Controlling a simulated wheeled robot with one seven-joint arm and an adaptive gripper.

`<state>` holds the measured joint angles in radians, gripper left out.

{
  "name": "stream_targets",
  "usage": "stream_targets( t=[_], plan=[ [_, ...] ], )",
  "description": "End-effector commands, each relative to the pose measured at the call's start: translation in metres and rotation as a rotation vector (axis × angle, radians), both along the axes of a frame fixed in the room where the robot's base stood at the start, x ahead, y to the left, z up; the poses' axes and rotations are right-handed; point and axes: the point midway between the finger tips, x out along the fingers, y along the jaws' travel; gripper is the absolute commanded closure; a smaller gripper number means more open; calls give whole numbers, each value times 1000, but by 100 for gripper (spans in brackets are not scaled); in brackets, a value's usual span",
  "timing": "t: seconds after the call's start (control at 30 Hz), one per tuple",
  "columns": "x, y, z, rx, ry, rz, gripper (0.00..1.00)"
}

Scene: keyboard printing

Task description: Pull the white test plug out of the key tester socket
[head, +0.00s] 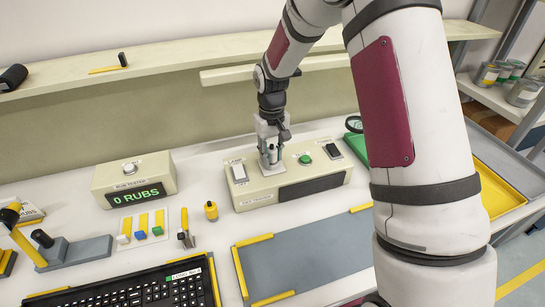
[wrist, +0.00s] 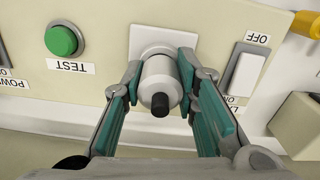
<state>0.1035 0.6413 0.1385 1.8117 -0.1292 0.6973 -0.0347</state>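The white test plug (wrist: 160,78), with a black tip, stands in the socket on a white square plate (wrist: 163,33) of the key tester (head: 250,189). In the wrist view, the fingertips of my gripper (wrist: 160,68) lie along both sides of the plug and appear to touch it. In the head view, my gripper (head: 271,150) points down at the tester's top, with the plug (head: 272,154) between its fingers. The plug's lower end inside the socket is hidden.
On the tester, a green test button (head: 305,159) and a white switch (head: 238,173) flank the socket; a black switch (head: 333,151) is at the right. A rub tester box (head: 132,180) stands to the left. A keyboard (head: 140,290) and grey mat (head: 310,260) lie in front.

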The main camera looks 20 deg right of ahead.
Motion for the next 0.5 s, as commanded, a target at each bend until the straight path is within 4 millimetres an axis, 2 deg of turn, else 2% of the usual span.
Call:
stream_targets(
  t=[0.1, 0.13, 0.2, 0.23, 0.5],
  plan=[
    [0, 0, 0, 0, 0, 0, 100],
    [0, 0, 0, 0, 0, 0, 80],
    [0, 0, 0, 0, 0, 0, 96],
    [0, 0, 0, 0, 0, 0, 100],
    [0, 0, 2, 0, -1, 0, 100]
  ],
)
